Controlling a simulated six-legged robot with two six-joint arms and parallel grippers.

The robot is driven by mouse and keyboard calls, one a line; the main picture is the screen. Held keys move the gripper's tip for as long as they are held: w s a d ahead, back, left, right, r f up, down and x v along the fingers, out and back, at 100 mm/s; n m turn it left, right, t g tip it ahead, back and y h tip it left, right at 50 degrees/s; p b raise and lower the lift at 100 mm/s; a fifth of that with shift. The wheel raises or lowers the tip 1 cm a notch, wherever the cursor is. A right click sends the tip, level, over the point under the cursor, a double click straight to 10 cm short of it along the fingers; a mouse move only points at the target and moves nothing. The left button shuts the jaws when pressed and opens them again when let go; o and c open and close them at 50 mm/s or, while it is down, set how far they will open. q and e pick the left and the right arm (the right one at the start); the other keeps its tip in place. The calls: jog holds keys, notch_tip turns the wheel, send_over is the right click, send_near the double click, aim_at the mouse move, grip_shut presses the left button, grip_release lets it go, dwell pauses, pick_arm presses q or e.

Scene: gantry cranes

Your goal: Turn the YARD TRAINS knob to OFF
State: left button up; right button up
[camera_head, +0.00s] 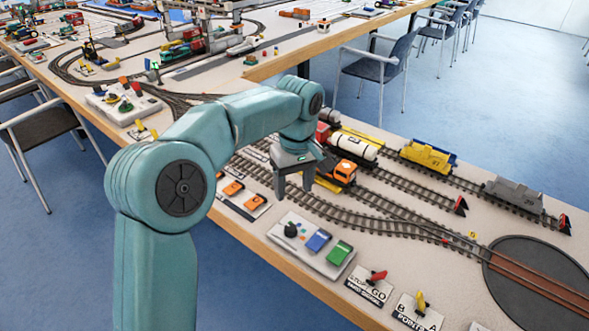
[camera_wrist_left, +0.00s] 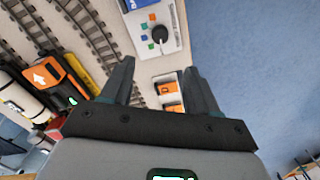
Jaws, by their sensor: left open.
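A black knob (camera_head: 291,230) sits at the left end of a white control box (camera_head: 330,267) near the table's front edge. Small coloured marks surround the knob; its lettering is too small to read. The knob also shows in the left wrist view (camera_wrist_left: 160,34), beyond the fingertips, with a pale line on it. I cannot tell which mark it points to. My left gripper (camera_head: 293,188) is open and empty, pointing down above the track behind the knob. In the left wrist view its two fingers (camera_wrist_left: 159,70) are apart, and neither touches the knob. My right gripper is not in view.
The box also carries a blue button (camera_head: 319,241) and a green button (camera_head: 339,253). An orange locomotive (camera_head: 338,170) stands on the track close beside my gripper.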

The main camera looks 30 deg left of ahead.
pick_arm(q)
notch_tip(320, 180, up, 3)
jog(key=shift+w+r, duration=0.1)
jog(key=shift+r, duration=0.05)
dwell(0.7)
